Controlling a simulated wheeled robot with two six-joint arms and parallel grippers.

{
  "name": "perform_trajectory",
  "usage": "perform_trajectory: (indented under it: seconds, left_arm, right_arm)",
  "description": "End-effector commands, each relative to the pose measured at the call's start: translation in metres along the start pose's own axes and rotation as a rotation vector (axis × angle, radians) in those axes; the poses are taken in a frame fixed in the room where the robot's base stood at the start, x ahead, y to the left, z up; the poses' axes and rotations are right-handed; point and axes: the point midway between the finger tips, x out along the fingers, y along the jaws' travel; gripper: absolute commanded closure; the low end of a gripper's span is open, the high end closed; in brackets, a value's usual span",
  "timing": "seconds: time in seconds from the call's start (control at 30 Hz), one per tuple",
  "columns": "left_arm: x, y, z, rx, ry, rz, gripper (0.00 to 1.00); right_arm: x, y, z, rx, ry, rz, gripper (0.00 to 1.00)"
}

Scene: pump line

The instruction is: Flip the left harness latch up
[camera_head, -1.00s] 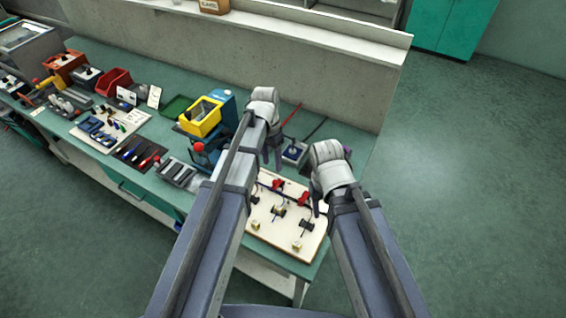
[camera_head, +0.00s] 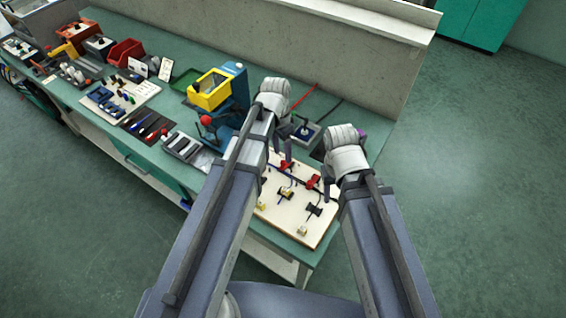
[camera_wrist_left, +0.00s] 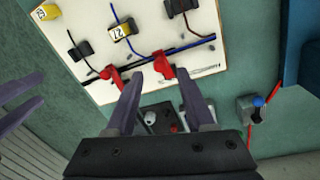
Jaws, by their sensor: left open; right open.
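A pale harness board (camera_head: 322,228) lies on the near right end of the bench, with a dark blue cable across it. Two red latches sit along the cable: the left latch (camera_head: 286,164) and the right latch (camera_head: 313,182). In the left wrist view the view is turned, so the left latch (camera_wrist_left: 163,66) is the right-hand one and the other latch (camera_wrist_left: 112,77) lies left. My left gripper (camera_head: 281,158) is open; in its wrist view its fingertips (camera_wrist_left: 160,80) straddle the left latch, contact unclear. My right gripper (camera_head: 338,178) is open and empty beside the board's right edge.
Black clips and yellow tags (camera_wrist_left: 120,32) sit on the board. A grey box with a blue knob (camera_head: 309,134) stands behind it. A blue machine with a yellow bin (camera_head: 209,91) stands left. Floor right of the bench is clear.

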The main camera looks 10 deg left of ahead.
Motion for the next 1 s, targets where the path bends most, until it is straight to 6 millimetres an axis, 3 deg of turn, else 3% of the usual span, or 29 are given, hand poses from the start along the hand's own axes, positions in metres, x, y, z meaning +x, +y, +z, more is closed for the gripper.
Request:
perform_trajectory:
  seconds: [0.03, 0.2, 0.57, 1.0]
  left_arm:
    - [0.014, -0.001, 0.0, 0.0, 0.0, 0.0, 0.46]
    - [0.031, 0.0, 0.0, 0.0, 0.0, 0.0, 0.46]
    - [0.033, 0.0, 0.0, -0.001, 0.0, 0.0, 0.46]
    - [0.033, 0.0, 0.0, -0.001, 0.0, 0.0, 0.94]
  right_arm:
    - [0.014, -0.001, -0.001, 0.0, 0.0, 0.0, 0.5]
    - [0.03, -0.003, -0.002, 0.0, 0.0, 0.0, 0.5]
    - [0.033, -0.003, -0.002, 0.0, 0.0, 0.0, 0.5]
    - [0.033, -0.003, -0.002, 0.0, 0.0, 0.0, 0.5]
